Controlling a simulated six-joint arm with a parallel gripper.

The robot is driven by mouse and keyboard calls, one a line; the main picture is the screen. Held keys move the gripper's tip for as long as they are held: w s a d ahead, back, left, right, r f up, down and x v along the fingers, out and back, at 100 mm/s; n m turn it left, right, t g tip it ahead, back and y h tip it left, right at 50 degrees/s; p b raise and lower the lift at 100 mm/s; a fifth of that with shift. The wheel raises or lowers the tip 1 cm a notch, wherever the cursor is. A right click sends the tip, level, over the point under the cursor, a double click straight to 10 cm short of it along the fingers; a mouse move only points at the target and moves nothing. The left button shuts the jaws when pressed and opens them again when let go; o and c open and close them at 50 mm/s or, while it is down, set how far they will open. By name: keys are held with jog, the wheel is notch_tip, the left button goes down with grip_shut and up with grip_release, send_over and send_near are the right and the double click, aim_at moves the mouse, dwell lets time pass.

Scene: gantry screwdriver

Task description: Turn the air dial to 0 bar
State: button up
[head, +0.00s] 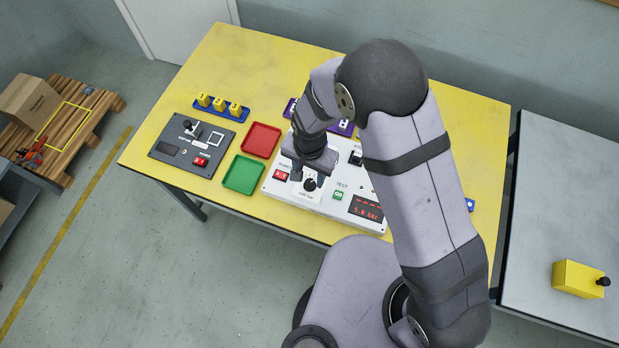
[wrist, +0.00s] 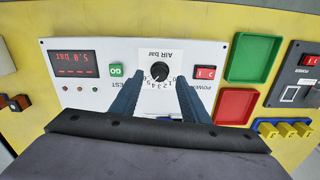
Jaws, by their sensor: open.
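The air dial (wrist: 159,71) is a black round knob on a white plate marked "AIR bar" with a numbered scale. The dial also shows in the head view (head: 310,185), on the white test panel (head: 325,208). My gripper (wrist: 158,88) is open and empty, with one finger to each side of the dial in the wrist view. In the head view my gripper (head: 309,174) is above the panel close to the dial. I cannot tell whether the fingers touch the panel.
A green test button (wrist: 116,71) and a red power switch (wrist: 205,73) flank the dial. Red (head: 261,140) and green (head: 244,174) trays and a dark grey panel (head: 172,160) lie left of the white panel in the head view. Yellow blocks stand on a blue holder (head: 221,109).

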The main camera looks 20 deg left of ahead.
aim_at(310, 183)
jog(key=shift+f+p, duration=0.5)
jog(key=shift+f, duration=1.5)
jog(key=c, duration=1.1)
